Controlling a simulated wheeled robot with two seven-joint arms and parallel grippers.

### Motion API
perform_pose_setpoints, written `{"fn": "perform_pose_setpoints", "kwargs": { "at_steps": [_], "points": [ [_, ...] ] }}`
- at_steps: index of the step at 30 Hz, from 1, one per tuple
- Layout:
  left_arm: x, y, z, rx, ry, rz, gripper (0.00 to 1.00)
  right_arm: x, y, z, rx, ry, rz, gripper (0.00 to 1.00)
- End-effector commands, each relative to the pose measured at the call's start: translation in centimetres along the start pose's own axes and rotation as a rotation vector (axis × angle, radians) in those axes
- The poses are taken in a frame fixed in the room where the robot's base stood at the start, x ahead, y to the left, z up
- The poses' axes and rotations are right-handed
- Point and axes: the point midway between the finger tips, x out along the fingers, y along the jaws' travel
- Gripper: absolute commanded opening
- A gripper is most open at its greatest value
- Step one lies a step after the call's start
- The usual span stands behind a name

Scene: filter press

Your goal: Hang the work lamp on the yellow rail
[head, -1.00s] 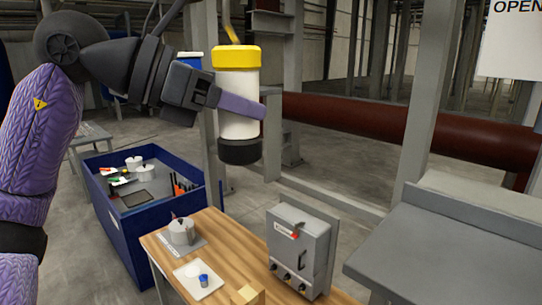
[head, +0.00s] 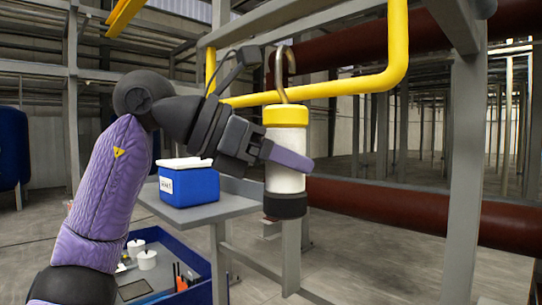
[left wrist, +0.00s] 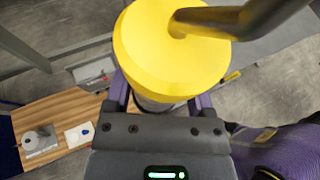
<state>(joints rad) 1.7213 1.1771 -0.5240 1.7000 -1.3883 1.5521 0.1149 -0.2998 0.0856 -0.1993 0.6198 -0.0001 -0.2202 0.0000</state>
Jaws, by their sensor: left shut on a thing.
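The work lamp (head: 285,172) is a white cylinder with a yellow cap, a dark base and a metal hook on top. My left gripper (head: 287,157) is shut around its body and holds it upright in the air. The yellow rail (head: 345,86) runs across behind the lamp's top in the head view. The hook's shank crosses in front of the rail, and its curved top and tip show above it. I cannot tell the depth gap. In the left wrist view the yellow cap (left wrist: 165,50) and hook shank fill the top, between my fingers. My right gripper is not in view.
A blue bin (head: 188,185) stands on a grey shelf (head: 225,207) behind my left arm. A blue crate (head: 195,292) with several items is below. Grey posts (head: 463,180) and a dark red pipe (head: 420,218) flank the rail. A wooden table (left wrist: 60,112) shows in the left wrist view.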

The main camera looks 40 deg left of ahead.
Motion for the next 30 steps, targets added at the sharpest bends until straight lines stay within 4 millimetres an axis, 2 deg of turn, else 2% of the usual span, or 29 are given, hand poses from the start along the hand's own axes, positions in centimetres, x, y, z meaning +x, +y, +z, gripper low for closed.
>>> {"fn": "perform_pose_setpoints", "kwargs": {
  "at_steps": [14, 21, 30],
  "points": [
    [3.2, 1.9, 1.5, -0.001, -0.001, -0.001, 0.0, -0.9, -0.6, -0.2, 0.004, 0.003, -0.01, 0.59],
    [5.0, 2.5, 0.4, 0.0, 0.0, 0.001, 0.0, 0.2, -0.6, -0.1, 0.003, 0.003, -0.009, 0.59],
    [5.6, 2.6, -0.6, 0.001, -0.002, 0.0, 0.0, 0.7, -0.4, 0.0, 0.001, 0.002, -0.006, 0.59]
  ]
}}
